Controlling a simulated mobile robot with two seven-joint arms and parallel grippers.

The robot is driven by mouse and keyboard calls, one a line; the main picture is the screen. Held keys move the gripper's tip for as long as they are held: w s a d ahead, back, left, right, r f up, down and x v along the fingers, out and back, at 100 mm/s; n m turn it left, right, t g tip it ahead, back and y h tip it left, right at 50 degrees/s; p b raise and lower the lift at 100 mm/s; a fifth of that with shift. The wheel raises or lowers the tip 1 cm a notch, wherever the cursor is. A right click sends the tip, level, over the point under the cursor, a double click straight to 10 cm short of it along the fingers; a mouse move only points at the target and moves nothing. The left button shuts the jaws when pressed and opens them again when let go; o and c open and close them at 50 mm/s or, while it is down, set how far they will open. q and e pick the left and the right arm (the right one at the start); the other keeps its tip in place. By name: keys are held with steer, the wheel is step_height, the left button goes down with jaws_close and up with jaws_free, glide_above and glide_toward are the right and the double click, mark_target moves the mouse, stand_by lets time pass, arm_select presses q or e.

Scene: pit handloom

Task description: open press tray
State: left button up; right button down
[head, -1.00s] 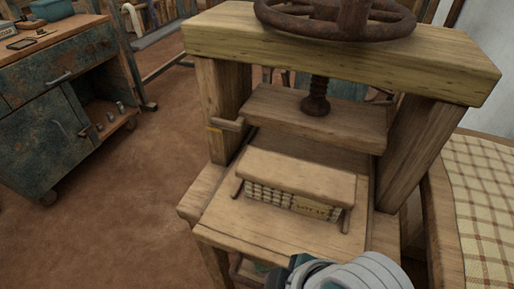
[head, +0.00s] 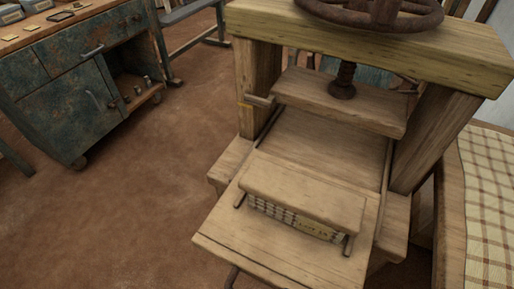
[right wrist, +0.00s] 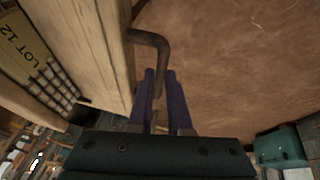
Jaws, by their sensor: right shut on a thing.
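The press tray (head: 225,235) is a flat wooden board, slid out toward me from under the press plate (head: 340,103). On it rests a bundle (head: 285,217) of checked material under a wooden board (head: 305,193), with a label at its front. In the right wrist view the label reads LOT 12 (right wrist: 25,40), beside the tray's wooden edge (right wrist: 100,50). A bent dark metal handle (right wrist: 160,43) sticks out from that edge. My right gripper (right wrist: 161,78) has its purple fingers shut on this handle. The head view shows neither gripper.
The press frame (head: 258,85) stands around the tray, with a rusty handwheel (head: 375,15) on top. A rusty teal cabinet (head: 75,105) with an open shelf stands at the left. Checked cloth (head: 490,190) lies on a wooden surface at the right. Bare brown floor (head: 120,210) lies left of the press.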

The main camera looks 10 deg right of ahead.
steer(key=shift+s, duration=0.1)
steer(key=c, duration=0.8)
jaws_free()
steer(key=shift+c, duration=0.2)
steer(key=p+v, duration=0.5)
steer(key=v, duration=0.5)
